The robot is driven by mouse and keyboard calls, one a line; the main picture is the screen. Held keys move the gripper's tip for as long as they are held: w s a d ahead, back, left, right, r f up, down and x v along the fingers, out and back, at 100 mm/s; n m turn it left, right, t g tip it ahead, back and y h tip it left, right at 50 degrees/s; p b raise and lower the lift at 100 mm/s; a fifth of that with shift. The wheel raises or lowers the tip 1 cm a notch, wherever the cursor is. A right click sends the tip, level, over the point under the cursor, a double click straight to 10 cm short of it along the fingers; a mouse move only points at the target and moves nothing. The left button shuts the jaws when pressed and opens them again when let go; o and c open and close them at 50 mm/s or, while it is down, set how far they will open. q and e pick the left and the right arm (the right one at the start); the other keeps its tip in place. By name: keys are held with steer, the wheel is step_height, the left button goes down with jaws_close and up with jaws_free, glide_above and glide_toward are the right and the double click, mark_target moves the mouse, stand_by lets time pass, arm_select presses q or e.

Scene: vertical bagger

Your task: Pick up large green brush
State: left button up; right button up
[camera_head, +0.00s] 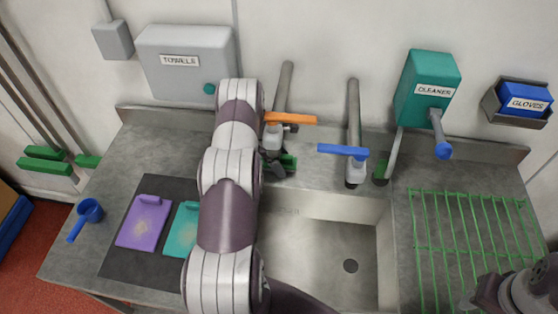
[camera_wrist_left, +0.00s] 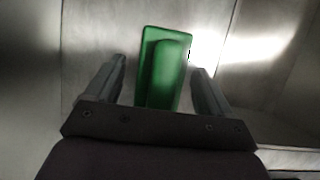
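A green brush (camera_head: 289,162) is at the back of the counter, behind the sink, partly hidden by my left gripper (camera_head: 274,165). In the left wrist view the green brush (camera_wrist_left: 163,65) is a rectangular block with a raised handle along it. It lies between and ahead of the two fingers of my left gripper (camera_wrist_left: 160,72), with a gap visible on both sides. The left gripper is open and empty. My right gripper (camera_head: 486,294) is at the lower right, over the green rack; its finger state is unclear.
The orange-handled tap (camera_head: 290,118) stands close to my left gripper. A blue-handled tap (camera_head: 343,150) is right of it, behind the sink (camera_head: 320,250). Purple (camera_head: 144,220) and teal (camera_head: 182,230) pads lie on a dark mat. A green wire rack (camera_head: 470,247) is at right.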

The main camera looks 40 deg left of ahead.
arm_select(q)
steer(key=shift+s, duration=0.1)
steer(key=c, duration=1)
steer(key=shift+o, duration=0.2)
steer(key=shift+r, duration=0.15)
arm_select(e)
steer(key=shift+r, duration=0.1)
